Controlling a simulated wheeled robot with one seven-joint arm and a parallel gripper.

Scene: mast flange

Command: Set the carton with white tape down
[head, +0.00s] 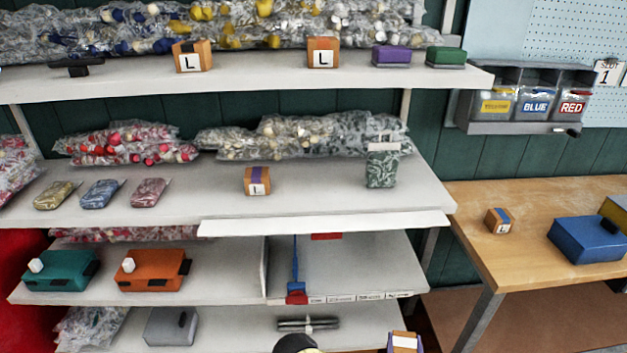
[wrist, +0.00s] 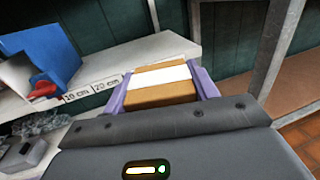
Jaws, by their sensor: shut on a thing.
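The carton with white tape (wrist: 158,92) is brown with a broad white band across it. In the wrist view it sits between the two purple fingers of my gripper (wrist: 160,80), which is shut on it from both sides. In the head view the carton (head: 404,341) shows only partly at the bottom edge, in front of the lower shelves, with a purple finger (head: 419,345) beside it. It appears held in the air, clear of the shelves. Its underside is hidden.
Similar cartons stand on the middle shelf (head: 258,181), the top shelf (head: 192,55) and the wooden table (head: 499,221). A blue box (head: 587,240) lies on the table. The middle shelf has bare room around its carton; the table's front left is clear.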

